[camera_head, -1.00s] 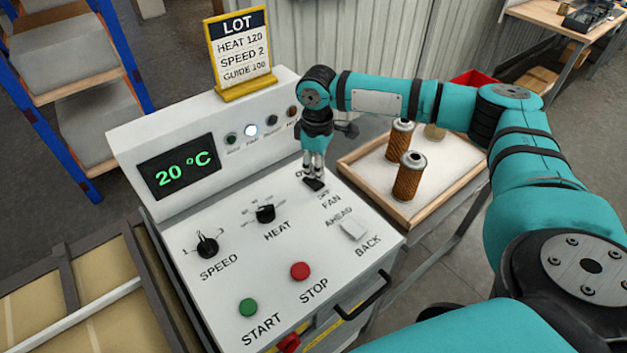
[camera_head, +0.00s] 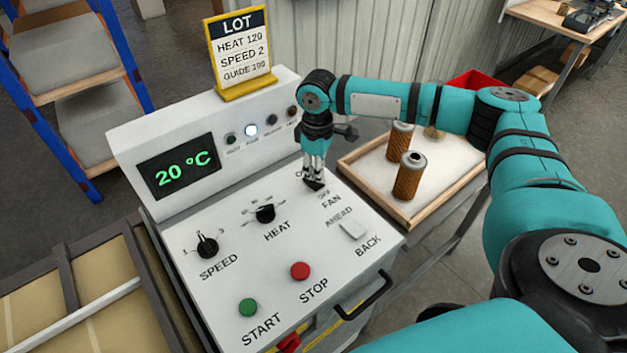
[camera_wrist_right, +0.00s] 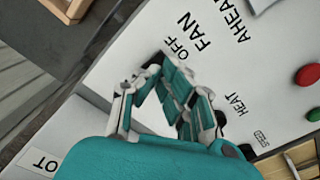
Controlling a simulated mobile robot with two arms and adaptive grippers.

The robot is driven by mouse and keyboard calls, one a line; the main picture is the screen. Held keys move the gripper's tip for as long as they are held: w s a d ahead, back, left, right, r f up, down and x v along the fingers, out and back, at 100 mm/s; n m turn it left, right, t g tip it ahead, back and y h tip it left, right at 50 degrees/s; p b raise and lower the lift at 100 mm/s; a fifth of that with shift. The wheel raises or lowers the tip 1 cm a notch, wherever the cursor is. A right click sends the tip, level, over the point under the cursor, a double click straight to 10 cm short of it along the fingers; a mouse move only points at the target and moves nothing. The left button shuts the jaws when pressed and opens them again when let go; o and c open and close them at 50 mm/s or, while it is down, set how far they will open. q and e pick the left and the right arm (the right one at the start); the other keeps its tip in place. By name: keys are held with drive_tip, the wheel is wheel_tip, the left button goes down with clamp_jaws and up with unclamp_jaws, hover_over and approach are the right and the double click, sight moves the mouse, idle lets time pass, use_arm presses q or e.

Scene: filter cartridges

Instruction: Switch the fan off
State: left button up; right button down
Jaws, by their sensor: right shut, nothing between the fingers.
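The FAN switch (camera_head: 314,187) is a small black rocker on the white control panel (camera_head: 330,261), between the ON and OFF labels. My right gripper (camera_head: 314,181) points down with its fingertips at the switch and covers most of it. Its fingers are shut with nothing held. In the right wrist view the gripper (camera_wrist_right: 168,68) is beside the OFF and FAN labels. The fingers hide the switch there, so I cannot tell which way it is set or whether they touch it. My left gripper is not in view.
The panel also has a SPEED knob (camera_head: 207,246), a HEAT knob (camera_head: 265,213), an AHEAD/BACK switch (camera_head: 352,229), a green START button (camera_head: 248,307) and a red STOP button (camera_head: 300,271). A wooden tray (camera_head: 412,222) with filter cartridges (camera_head: 409,178) stands right of the panel.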

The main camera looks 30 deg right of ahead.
sight(317, 184)
drive_tip(key=shift+s+f, duration=0.1)
drive_tip(key=shift+f, duration=1.05)
idle(0.3)
drive_tip(key=shift+r+p, duration=0.85)
drive_tip(key=shift+p, duration=0.15)
wheel_tip(317, 184, up, 6)
drive_tip(key=p, duration=0.6)
drive_tip(key=shift+f+p, duration=0.25)
drive_tip(key=shift+p, duration=0.1)
drive_tip(key=shift+f, duration=0.1)
